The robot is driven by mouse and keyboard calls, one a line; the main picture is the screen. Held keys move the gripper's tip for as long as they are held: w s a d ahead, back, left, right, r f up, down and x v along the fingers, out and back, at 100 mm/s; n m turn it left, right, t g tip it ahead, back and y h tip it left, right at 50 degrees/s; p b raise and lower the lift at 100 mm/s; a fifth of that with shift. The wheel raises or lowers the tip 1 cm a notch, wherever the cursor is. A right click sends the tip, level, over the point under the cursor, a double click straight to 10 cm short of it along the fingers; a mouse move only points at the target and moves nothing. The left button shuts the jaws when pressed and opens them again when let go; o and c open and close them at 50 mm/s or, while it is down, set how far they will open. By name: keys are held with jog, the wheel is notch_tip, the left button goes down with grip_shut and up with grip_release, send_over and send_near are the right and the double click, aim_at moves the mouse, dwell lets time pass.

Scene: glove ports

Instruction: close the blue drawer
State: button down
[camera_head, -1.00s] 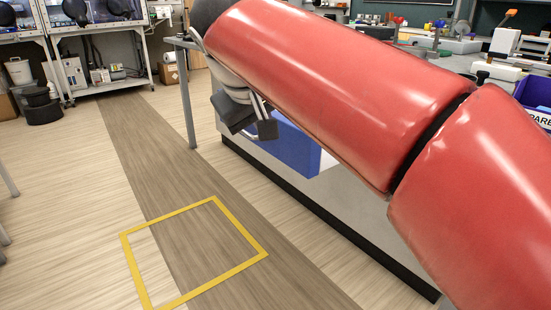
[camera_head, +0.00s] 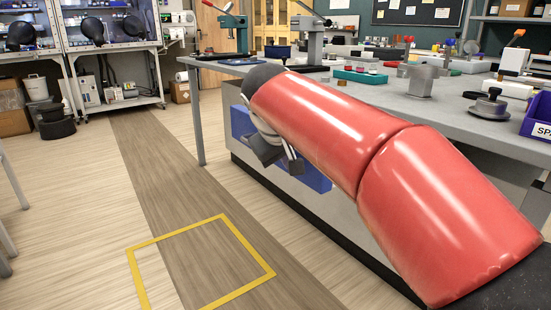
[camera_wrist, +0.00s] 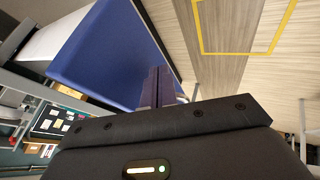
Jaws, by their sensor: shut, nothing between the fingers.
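The blue drawer (camera_head: 316,179) is on the side of the grey bench cabinet in the head view, largely hidden behind my red arm. Another part of its blue front shows left of the arm. In the wrist view its broad blue face (camera_wrist: 105,58) fills the upper left, with a pale surface beyond its edge. How far it stands out is unclear. My gripper (camera_head: 294,165) is in front of the blue front in the head view. In the wrist view its shut, empty fingers (camera_wrist: 158,87) are beside the blue face; I cannot tell whether they touch it.
The grey bench top (camera_head: 455,105) carries tools, a metal block and a purple bin (camera_head: 538,118) at right. A bench leg (camera_head: 196,118) stands left of the drawer. The wooden floor with a yellow taped square (camera_head: 205,262) is clear.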

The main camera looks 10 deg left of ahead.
jog(key=shift+w+d, duration=0.25)
jog(key=shift+w, duration=0.05)
